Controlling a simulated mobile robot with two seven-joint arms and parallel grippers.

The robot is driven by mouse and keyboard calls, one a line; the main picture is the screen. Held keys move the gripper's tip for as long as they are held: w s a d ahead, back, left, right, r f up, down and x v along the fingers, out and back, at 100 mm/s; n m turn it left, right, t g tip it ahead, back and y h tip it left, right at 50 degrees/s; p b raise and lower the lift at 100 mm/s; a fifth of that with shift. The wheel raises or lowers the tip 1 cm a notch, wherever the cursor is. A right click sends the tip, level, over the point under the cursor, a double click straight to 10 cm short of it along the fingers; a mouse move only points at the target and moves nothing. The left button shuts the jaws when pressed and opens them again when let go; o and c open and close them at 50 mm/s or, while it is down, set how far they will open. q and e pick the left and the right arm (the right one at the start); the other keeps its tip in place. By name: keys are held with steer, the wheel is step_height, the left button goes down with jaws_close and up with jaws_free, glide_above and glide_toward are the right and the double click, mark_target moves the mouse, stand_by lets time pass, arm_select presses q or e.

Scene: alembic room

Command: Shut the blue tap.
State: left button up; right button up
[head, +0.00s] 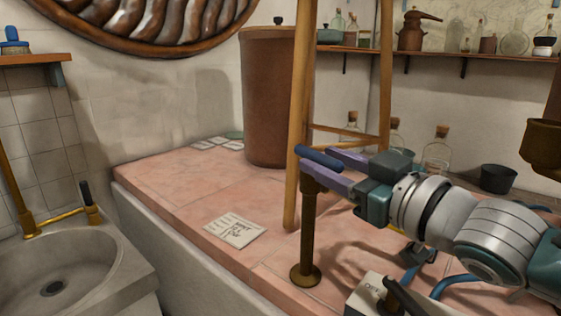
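The blue tap is a brass post on a round foot (307,235) with a blue lever (318,157) on top, standing on the pink tiled counter. The lever lies roughly level. My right gripper (322,168) reaches in from the right at the lever's height. Its two purple fingers are apart, and the lever shows between or just beside them. I cannot tell whether they touch it. My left gripper is not in view.
A wooden frame leg (293,190) stands close behind the tap. A brown barrel (270,100), a paper note (234,232) and a dark pot (498,179) are on the counter (180,185). A stone sink (95,258) with a dark-handled brass tap (88,203) is at left.

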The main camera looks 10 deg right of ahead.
jaws_close()
steer(key=shift+y, duration=0.3)
steer(key=shift+w+d+n, duration=0.1)
steer(key=shift+d+n, duration=0.1)
steer(key=shift+n, duration=0.3)
steer(key=shift+w+d+n+g+y, duration=0.15)
steer(key=shift+n+g+y, duration=0.3)
steer(key=shift+y, duration=0.35)
steer(key=shift+d+n+g+y+b, duration=0.15)
steer(key=shift+n+g+y+b, duration=0.65)
steer(key=shift+y, duration=0.4)
